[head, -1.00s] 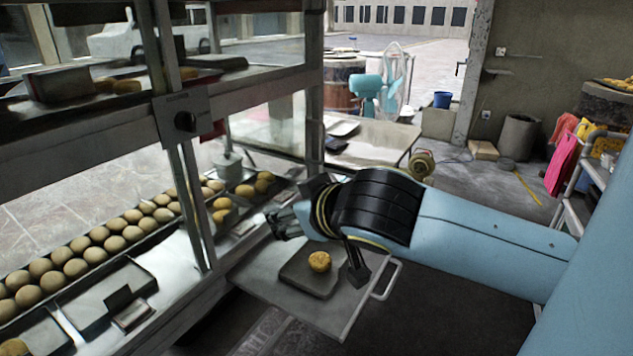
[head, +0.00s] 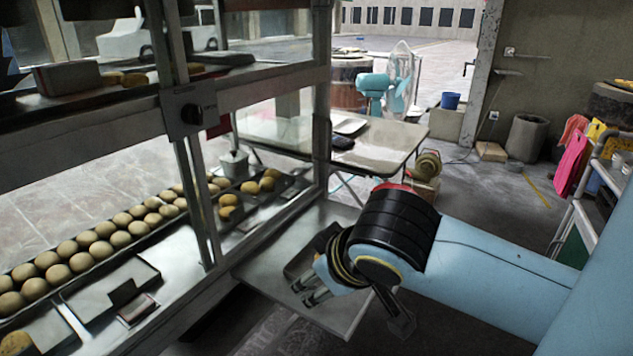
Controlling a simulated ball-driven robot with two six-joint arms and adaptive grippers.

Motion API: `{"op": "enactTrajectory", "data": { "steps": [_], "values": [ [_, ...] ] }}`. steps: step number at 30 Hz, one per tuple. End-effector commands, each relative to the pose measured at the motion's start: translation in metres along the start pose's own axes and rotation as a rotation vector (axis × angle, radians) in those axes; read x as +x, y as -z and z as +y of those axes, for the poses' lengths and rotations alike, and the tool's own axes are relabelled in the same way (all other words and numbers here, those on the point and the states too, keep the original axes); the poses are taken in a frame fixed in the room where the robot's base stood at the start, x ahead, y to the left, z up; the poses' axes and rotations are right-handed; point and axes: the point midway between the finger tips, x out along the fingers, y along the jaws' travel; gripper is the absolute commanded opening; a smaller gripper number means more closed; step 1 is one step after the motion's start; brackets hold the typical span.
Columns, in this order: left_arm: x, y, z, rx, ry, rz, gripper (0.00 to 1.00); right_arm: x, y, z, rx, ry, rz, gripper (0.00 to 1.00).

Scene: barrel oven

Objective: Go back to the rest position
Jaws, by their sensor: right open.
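My right gripper (head: 312,288) is in the head view, at the end of my blue arm that comes in from the right. It is open, and nothing shows between its fingers. It is over the pull-out metal shelf (head: 265,270) in front of the glass cabinet. My left gripper is not in view.
The cabinet (head: 255,95) with rows of buns (head: 95,240) and several trays fills the left. A metal table (head: 385,145) stands behind the arm. A rack (head: 600,200) with coloured cloths stands at the right. Open floor (head: 480,210) lies between.

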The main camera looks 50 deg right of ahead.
Motion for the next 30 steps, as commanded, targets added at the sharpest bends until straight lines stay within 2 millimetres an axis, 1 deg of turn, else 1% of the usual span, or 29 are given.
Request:
{"op": "enactTrajectory", "data": {
  "steps": [8,11,12,14,17,18,20,21,23,24,26,27,29,30],
  "values": [
    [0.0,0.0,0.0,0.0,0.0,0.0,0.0,0.0,0.0,0.0,0.0,-0.001,0.001,0.57],
    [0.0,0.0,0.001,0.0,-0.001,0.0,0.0,0.0,0.007,-0.001,0.009,0.002,0.014,0.57],
    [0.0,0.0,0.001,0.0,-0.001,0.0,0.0,0.007,0.007,-0.003,0.019,0.001,0.005,0.57],
    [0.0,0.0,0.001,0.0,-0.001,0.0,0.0,0.026,-0.009,-0.004,0.023,-0.007,-0.048,0.57],
    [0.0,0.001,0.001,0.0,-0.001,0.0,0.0,0.073,-0.052,-0.011,0.022,-0.008,-0.15,0.57],
    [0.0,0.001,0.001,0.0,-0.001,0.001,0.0,0.094,-0.073,-0.016,0.017,-0.002,-0.191,0.57],
    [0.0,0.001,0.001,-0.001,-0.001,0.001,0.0,0.124,-0.111,-0.023,0.004,0.013,-0.253,0.57],
    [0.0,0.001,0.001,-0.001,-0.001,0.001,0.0,0.141,-0.137,-0.029,-0.004,0.024,-0.29,0.57],
    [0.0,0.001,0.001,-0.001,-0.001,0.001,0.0,0.164,-0.18,-0.036,-0.018,0.043,-0.345,0.57],
    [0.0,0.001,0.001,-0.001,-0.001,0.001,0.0,0.175,-0.209,-0.042,-0.027,0.058,-0.38,0.57],
    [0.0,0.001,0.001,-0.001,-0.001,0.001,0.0,0.188,-0.255,-0.05,-0.041,0.08,-0.428,0.57],
    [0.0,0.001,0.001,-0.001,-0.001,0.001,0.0,0.194,-0.285,-0.054,-0.05,0.096,-0.459,0.57],
    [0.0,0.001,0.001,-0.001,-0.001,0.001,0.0,0.197,-0.331,-0.061,-0.064,0.118,-0.5,0.57],
    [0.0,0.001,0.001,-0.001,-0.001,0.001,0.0,0.196,-0.359,-0.065,-0.072,0.132,-0.524,0.57]
  ]
}}
